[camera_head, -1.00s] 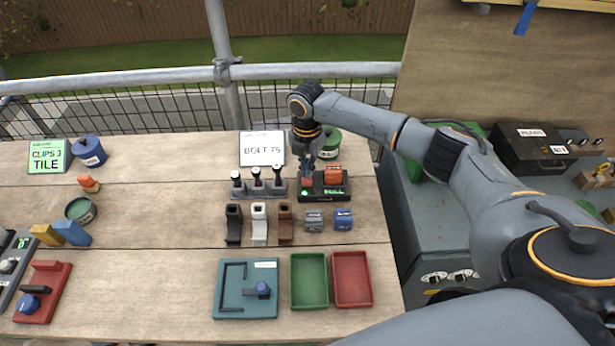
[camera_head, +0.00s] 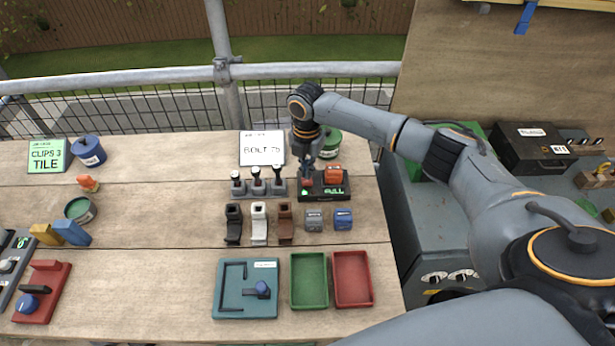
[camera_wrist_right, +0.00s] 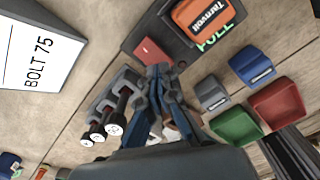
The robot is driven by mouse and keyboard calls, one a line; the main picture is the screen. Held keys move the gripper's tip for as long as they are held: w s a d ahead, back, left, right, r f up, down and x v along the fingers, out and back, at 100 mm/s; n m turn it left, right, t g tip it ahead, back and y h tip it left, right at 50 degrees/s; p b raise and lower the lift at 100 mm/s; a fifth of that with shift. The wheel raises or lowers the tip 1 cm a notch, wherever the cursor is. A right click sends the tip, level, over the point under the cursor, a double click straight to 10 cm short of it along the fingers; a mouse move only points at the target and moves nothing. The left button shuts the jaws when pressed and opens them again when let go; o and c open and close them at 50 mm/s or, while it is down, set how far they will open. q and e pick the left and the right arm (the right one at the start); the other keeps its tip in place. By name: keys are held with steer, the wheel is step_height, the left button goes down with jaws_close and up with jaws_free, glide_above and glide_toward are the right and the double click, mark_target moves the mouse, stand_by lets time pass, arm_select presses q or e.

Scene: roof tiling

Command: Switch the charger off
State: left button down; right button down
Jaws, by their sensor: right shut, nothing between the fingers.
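The charger (camera_head: 338,193) is a black box on the bench with an orange battery (camera_head: 334,174) in its right part and a lit green "FULL" display. A red switch (camera_wrist_right: 150,51) is on the charger's other end; it shows small in the head view, partly covered by the fingers. My right gripper (camera_head: 307,172) is shut and empty, pointing down just over the switch end. In the right wrist view my right gripper's fingertips (camera_wrist_right: 160,71) overlap the switch's near edge; I cannot tell whether they touch it. My left gripper is out of view.
Three capped posts (camera_head: 257,187) stand left of the charger, with a BOLT 75 sign (camera_head: 262,148) behind. Grey (camera_head: 314,220) and blue (camera_head: 343,219) blocks sit in front. A green tin (camera_head: 331,143) stands behind. Green (camera_head: 309,282) and red (camera_head: 352,280) trays lie nearer.

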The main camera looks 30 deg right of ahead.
mark_target(307, 181)
steer(key=shift+f+b, duration=0.6)
steer(key=shift+f, duration=0.7)
stand_by(0.4)
steer(key=shift+s+r, duration=0.1)
steer(key=shift+r, duration=0.05)
steer(key=shift+r+p, duration=0.85)
steer(key=shift+p, duration=0.25)
step_height(307, 181, up, 5)
steer(key=p, duration=0.5)
